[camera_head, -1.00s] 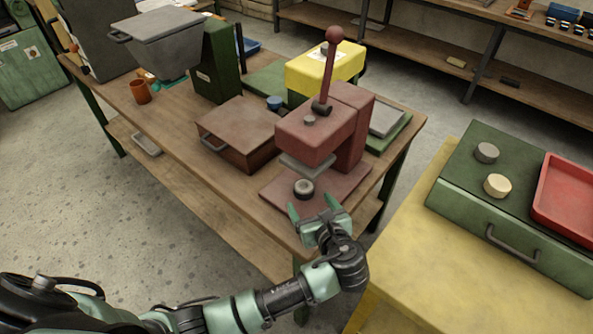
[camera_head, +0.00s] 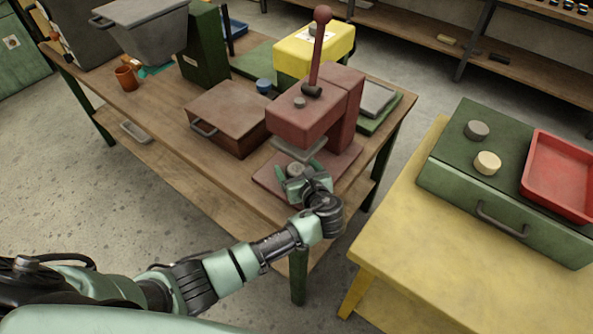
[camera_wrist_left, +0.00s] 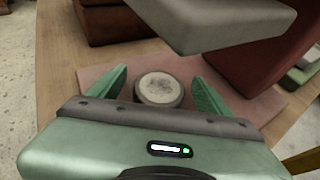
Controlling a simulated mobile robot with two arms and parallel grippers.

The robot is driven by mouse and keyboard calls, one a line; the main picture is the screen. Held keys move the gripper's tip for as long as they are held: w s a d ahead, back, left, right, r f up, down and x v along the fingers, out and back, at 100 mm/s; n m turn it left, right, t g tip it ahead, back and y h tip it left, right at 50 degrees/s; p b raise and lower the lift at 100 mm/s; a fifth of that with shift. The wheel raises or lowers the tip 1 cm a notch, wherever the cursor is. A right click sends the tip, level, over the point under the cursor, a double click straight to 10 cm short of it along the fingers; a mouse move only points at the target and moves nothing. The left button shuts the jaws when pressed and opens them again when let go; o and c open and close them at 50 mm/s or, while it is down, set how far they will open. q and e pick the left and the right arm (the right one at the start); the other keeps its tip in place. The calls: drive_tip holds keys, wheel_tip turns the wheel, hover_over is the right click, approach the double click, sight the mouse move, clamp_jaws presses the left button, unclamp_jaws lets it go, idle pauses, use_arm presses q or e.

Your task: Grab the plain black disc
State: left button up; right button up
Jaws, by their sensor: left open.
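A small round disc with a dark side and a worn grey top (camera_head: 295,170) sits on the red base plate (camera_head: 265,172) of the red press (camera_head: 318,120). It shows larger in the left wrist view (camera_wrist_left: 159,89), flat on the plate. My left gripper (camera_head: 299,168) is open, its two green fingers on either side of the disc. In the left wrist view a gap shows between the disc and each finger (camera_wrist_left: 158,82). The grey press plate (camera_wrist_left: 215,22) hangs above and beyond the disc. My right gripper is out of view.
A brown box (camera_head: 228,112) stands left of the press on the wooden table. A green case (camera_head: 510,215) on the yellow table (camera_head: 440,270) carries a grey disc (camera_head: 477,130), a cream disc (camera_head: 487,162) and a red tray (camera_head: 535,187).

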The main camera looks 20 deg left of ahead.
use_arm(q)
drive_tip(key=c, duration=1.6)
drive_tip(key=shift+r, duration=0.15)
